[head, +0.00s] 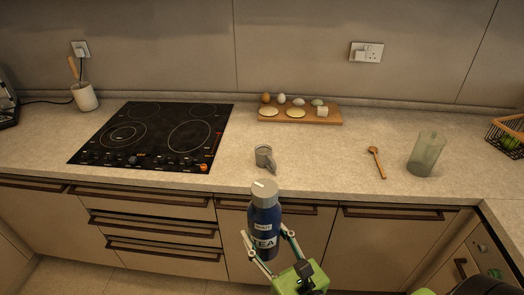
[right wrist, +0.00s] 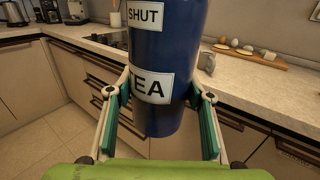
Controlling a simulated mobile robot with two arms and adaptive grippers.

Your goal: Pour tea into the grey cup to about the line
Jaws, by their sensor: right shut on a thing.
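My right gripper (head: 265,234) is shut on a dark blue flask (head: 264,216) with a grey lid, held upright in front of the counter's front edge. The flask carries white labels reading "SHUT" and "TEA". In the right wrist view the fingers (right wrist: 159,96) sit on both sides of the flask (right wrist: 160,50), whose top is out of frame. The small grey cup (head: 264,155) with a handle stands on the counter, just beyond the flask. It shows partly behind the flask in the right wrist view (right wrist: 207,62). I cannot make out a line or its contents. My left gripper is not in view.
A black hob (head: 155,135) lies left of the cup. A wooden board (head: 300,118) with eggs and other food is behind it. A wooden spoon (head: 376,160), a translucent green container (head: 426,155) and a wire basket (head: 508,136) are to the right. Counter around the cup is clear.

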